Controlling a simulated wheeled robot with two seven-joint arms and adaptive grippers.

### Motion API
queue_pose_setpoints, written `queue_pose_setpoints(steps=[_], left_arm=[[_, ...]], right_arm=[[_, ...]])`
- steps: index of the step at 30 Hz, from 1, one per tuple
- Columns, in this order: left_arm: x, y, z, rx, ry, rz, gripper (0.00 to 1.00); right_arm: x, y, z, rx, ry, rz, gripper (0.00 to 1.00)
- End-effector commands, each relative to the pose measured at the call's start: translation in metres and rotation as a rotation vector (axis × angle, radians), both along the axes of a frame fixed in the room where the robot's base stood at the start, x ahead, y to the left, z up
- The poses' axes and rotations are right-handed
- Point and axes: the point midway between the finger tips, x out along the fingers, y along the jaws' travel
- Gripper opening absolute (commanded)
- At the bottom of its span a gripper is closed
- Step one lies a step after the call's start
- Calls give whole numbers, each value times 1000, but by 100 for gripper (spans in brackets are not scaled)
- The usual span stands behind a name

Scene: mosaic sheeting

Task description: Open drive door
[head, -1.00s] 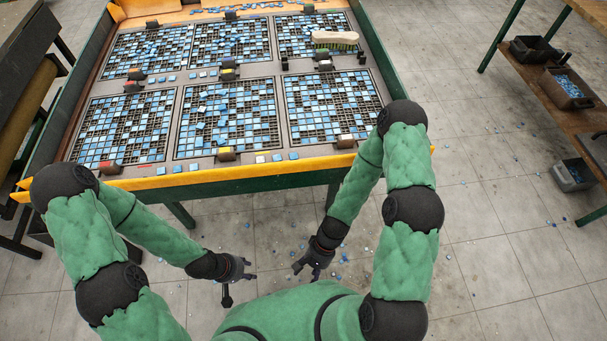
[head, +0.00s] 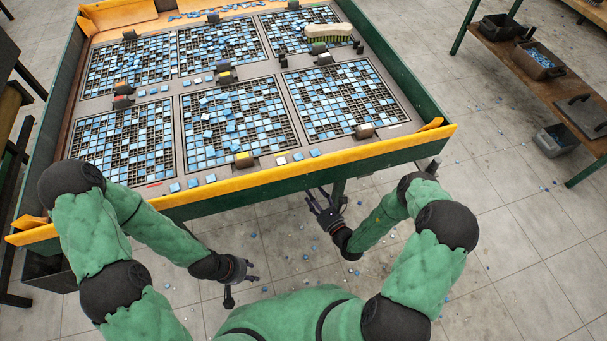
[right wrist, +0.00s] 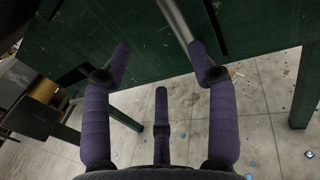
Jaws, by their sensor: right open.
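The mosaic table's green front side (head: 390,157) faces me below its yellow rim. In the right wrist view it is a dark green panel (right wrist: 150,68) with dark slots. A grey metal bar (right wrist: 176,18) slants across it, its lower end near the right-hand finger; I cannot tell whether they touch. I cannot make out which part is the drive door. My right gripper (head: 326,205) is open with nothing held, below the table's front edge; its spread fingers also show in the right wrist view (right wrist: 160,60). My left gripper (head: 250,271) is open and empty, low in front of the table.
Several grids of blue tiles (head: 235,120) and a brush (head: 328,33) lie on the table. A wooden bench (head: 535,75) with dark bins is at the right. The floor between is clear but for loose tiles.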

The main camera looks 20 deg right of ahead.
Motion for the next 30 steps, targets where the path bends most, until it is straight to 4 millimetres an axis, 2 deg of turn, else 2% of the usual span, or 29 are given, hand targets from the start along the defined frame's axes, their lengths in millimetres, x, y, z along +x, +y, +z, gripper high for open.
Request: queue_pose_setpoints(steps=[2, 5, 21, 30], left_arm=[[0, 0, -1, 0, 0, 0, 40], [0, 0, -4, 0, 0, 0, 40], [0, 0, -33, 0, -1, 0, 40], [0, 0, -38, 0, -1, 0, 40]], right_arm=[[2, -10, -1, -3, -12, -45, 59], [8, -14, -1, -7, -19, -63, 59], [90, 7, -2, -7, -19, -60, 59], [107, 11, -1, -5, -15, -60, 59]])
